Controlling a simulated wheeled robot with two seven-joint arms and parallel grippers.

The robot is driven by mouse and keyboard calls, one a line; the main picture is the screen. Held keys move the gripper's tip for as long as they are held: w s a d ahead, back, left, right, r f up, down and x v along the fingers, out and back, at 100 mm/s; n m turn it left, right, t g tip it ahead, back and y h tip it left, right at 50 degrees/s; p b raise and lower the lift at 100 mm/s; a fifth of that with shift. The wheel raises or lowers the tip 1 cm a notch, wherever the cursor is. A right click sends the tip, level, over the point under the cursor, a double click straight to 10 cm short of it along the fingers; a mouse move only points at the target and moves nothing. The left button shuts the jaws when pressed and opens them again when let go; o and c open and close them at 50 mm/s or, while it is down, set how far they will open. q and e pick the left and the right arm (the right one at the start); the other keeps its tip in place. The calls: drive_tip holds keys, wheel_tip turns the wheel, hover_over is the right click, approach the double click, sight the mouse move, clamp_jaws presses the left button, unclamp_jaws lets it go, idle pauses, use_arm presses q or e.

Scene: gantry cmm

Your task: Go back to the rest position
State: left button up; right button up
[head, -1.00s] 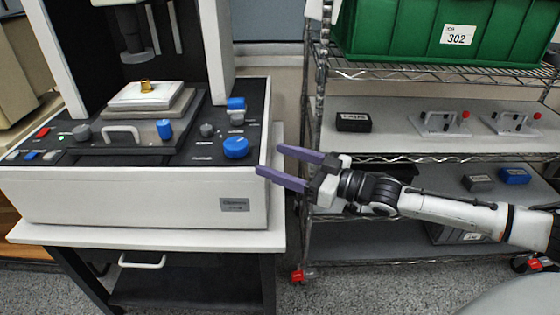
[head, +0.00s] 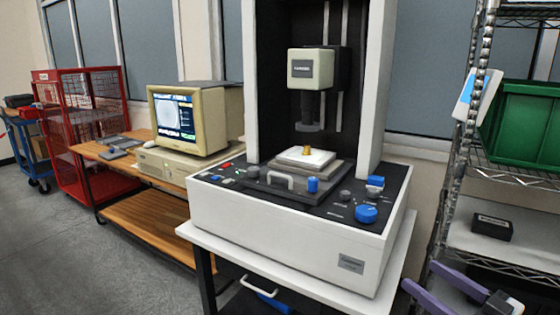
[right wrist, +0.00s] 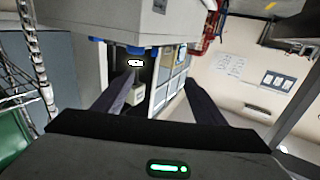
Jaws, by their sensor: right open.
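My right gripper (head: 428,290) shows at the lower right of the head view, its two purple fingers apart with nothing between them. It is to the right of the measuring machine (head: 270,228), beside the wire shelf, and touches neither as far as I can see. In the right wrist view the open fingers (right wrist: 152,92) point at the room, with the machine's pale housing (right wrist: 150,22) above them. My left gripper is not in view.
The machine stands on a white cart (head: 385,275). A wire shelf (head: 515,172) with a green bin (head: 522,125) and a black box (head: 491,226) is at the right. A wooden desk (head: 150,233) with a computer (head: 178,120) and a red cage cart (head: 85,140) stand left.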

drive_tip(key=s+a+f+m+g+h, duration=0.1)
drive_tip(key=s+a+f, duration=0.35)
drive_tip(key=f, duration=0.35)
drive_tip(key=s+a+f+m+g+h, duration=0.1)
drive_tip(key=s+a+f+g+h, duration=0.1)
drive_tip(key=s+a+f, duration=0.5)
drive_tip(key=s+a+f+m+g+h, duration=0.1)
drive_tip(key=s+f, duration=0.3)
drive_tip(key=f, duration=0.6)
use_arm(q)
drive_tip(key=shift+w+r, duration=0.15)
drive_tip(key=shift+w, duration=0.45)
use_arm(e)
drive_tip(key=s+a+f+m+g+h, duration=0.1)
drive_tip(key=s+f+g+h, duration=0.1)
drive_tip(key=s+f, duration=0.4)
drive_tip(key=s+g, duration=0.1)
drive_tip(key=s, duration=0.3)
drive_tip(key=shift+s+f+h, duration=0.2)
drive_tip(key=shift+f+h, duration=0.1)
drive_tip(key=shift+f, duration=0.1)
